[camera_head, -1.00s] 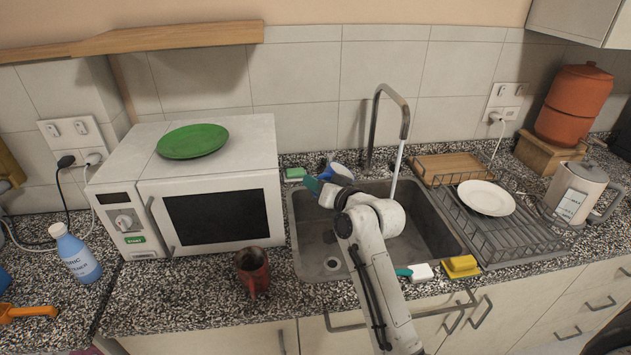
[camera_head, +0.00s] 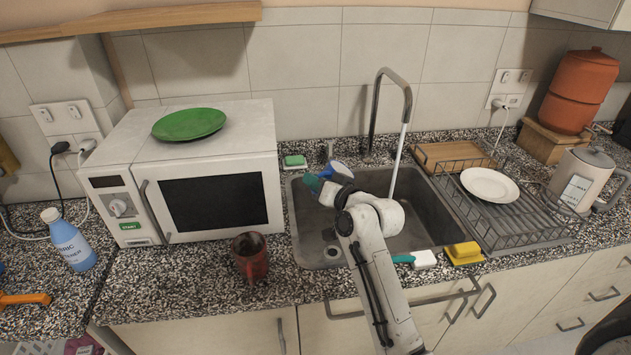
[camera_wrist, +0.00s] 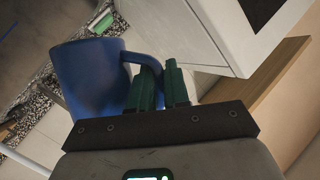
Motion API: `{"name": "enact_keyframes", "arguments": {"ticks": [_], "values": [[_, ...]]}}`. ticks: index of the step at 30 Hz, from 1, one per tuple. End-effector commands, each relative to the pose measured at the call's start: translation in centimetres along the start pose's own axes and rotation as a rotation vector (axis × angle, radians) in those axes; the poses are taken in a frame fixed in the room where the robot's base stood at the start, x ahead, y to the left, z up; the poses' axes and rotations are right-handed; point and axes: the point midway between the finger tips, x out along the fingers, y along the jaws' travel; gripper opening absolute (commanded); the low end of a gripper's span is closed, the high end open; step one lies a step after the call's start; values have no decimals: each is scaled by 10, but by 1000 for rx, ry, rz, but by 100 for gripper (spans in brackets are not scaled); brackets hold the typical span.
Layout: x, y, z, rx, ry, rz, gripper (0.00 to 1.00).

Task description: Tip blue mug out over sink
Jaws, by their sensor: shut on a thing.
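My gripper (camera_wrist: 160,88) has green fingers shut on the handle of the blue mug (camera_wrist: 92,75) in the wrist view. The mug body is left of the fingers; its mouth and contents cannot be made out there. In the head view, the blue mug (camera_head: 341,168) shows small behind my wrist, near the back left of the sink, held up. Its exact tilt is hard to tell. My gripper's green fingers (camera_head: 314,183) show left of the wrist. The grey sink (camera_head: 432,205) lies below, its left part covered by my arm.
A tall tap (camera_head: 376,110) stands behind the sink, with a pale stream or spout line falling from it. A microwave (camera_head: 190,150) with a green plate stands left. A red mug (camera_head: 250,258) stands front left. A dish rack (camera_head: 520,222) is right. A yellow sponge (camera_head: 464,252) lies at the front edge.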

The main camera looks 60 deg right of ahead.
Motion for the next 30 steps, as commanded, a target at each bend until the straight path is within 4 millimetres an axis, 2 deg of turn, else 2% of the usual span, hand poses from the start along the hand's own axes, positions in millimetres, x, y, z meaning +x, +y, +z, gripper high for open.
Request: {"name": "enact_keyframes", "arguments": {"ticks": [30], "values": [[7,24,38,27,13,-12,0]]}}
